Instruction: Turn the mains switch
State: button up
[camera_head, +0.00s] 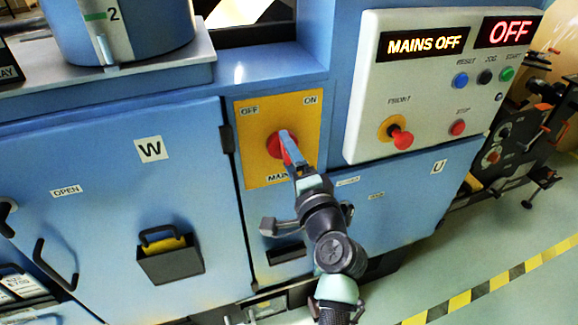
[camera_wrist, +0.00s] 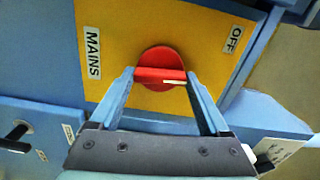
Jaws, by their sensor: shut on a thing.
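The mains switch (camera_wrist: 161,60) is a red round knob with a raised bar across it, on a yellow plate (camera_head: 251,162) on the blue cabinet. The plate is marked OFF at upper left, ON at upper right and MAINS at the bottom in the head view. My gripper (camera_wrist: 160,80) is shut on the knob's bar, with one finger at each end of it in the wrist view. In the head view the knob (camera_head: 274,146) is partly hidden behind my gripper (camera_head: 288,143). The display (camera_head: 424,43) reads MAINS OFF.
A white control panel (camera_head: 370,90) with several buttons and a red FRONT knob (camera_head: 402,138) stands to the right of the plate. A second display (camera_head: 510,31) reads OFF. A blue door (camera_head: 110,200) with a black handle is at left. Open floor lies at lower right.

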jog(key=shift+f+n+b, duration=0.1)
jog(key=shift+n+b, duration=3.15)
jog(key=shift+n, duration=0.55)
jog(key=o, duration=1.2)
jog(key=v, duration=1.3)
